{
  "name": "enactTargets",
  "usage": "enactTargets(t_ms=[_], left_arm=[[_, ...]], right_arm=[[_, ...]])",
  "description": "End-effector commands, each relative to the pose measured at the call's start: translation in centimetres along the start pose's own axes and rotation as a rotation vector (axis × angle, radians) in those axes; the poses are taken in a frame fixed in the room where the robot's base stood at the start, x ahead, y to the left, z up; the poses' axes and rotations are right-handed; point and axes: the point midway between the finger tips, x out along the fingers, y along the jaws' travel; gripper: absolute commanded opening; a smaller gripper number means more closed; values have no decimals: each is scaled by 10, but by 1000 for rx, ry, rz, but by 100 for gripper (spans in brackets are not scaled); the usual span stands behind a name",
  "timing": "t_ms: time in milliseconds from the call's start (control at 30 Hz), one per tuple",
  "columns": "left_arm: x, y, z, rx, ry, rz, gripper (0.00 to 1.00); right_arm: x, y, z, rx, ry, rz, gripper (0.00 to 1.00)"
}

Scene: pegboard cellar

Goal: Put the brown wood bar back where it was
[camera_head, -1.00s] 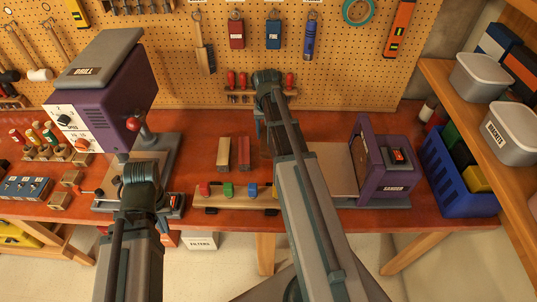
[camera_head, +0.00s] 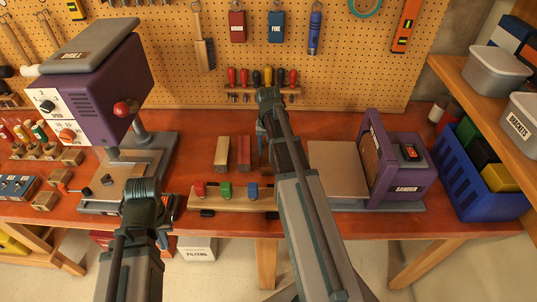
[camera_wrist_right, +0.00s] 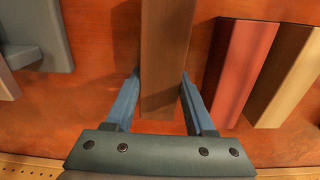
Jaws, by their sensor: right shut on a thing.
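The brown wood bar (camera_wrist_right: 166,55) is between the blue fingers of my right gripper (camera_wrist_right: 160,77) in the right wrist view, gripped near its lower end. A dark shadow lies beside it on the bench, and it looks nearer the camera than the other bars. In the head view my right forearm covers most of the bar and the jaws. A red bar (camera_wrist_right: 240,65) and a pale wood bar (camera_wrist_right: 288,82) lie side by side to its right in the wrist view. The head view shows the red bar (camera_head: 243,152) and pale bar (camera_head: 222,152) too. My left gripper's jaws are hidden below its arm.
A rack with coloured pieces (camera_head: 235,199) stands at the bench's front. The purple drill press (camera_head: 105,75) is left, the sander (camera_head: 400,165) right, and a blue crate (camera_head: 480,180) beyond it. Screwdrivers (camera_head: 262,77) hang behind my right arm. Bare bench (camera_head: 335,128) shows behind the sander.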

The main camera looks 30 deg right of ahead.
Motion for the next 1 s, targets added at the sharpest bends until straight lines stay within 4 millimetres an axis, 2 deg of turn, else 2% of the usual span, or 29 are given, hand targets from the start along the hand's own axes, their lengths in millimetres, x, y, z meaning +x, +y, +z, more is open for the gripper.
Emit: enactTargets(t_ms=[367, 400, 567, 1000], left_arm=[[5, 0, 0, 0, 0, 0, 0], [5, 0, 0, 0, 0, 0, 0], [4, 0, 0, 0, 0, 0, 0], [-1, 0, 0, 0, 0, 0, 0]], right_arm=[[5, 0, 0, 0, 0, 0, 0], [5, 0, 0, 0, 0, 0, 56], [4, 0, 0, 0, 0, 0, 85], [-1, 0, 0, 0, 0, 0, 85]])
